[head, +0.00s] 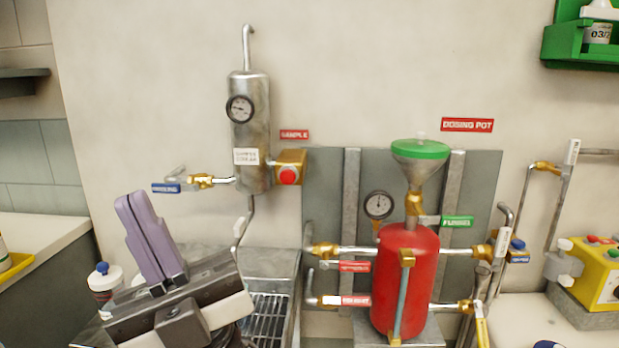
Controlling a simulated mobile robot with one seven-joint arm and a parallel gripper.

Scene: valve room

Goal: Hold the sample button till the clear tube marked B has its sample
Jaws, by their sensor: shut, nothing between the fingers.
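The sample button (288,175) is a red round button on a yellow box, right of a steel cylinder (250,130) on the wall. A red SAMPLE label (294,134) is above it. My gripper (131,199) has two purple fingers pressed together, pointing up, with nothing between them. It is at lower left, well apart from the button in the picture. A thin outlet pipe (241,235) runs down from the cylinder toward a metal grating (270,318). I cannot make out a clear tube marked B; my gripper and wrist cover part of the area below the outlet.
A red dosing pot (405,285) with a green funnel (420,149), valves and pipes stands at right of centre. A lever valve (200,181) sticks out left of the cylinder. A blue-capped bottle (103,280) is behind my gripper. A yellow control box (596,270) is at far right.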

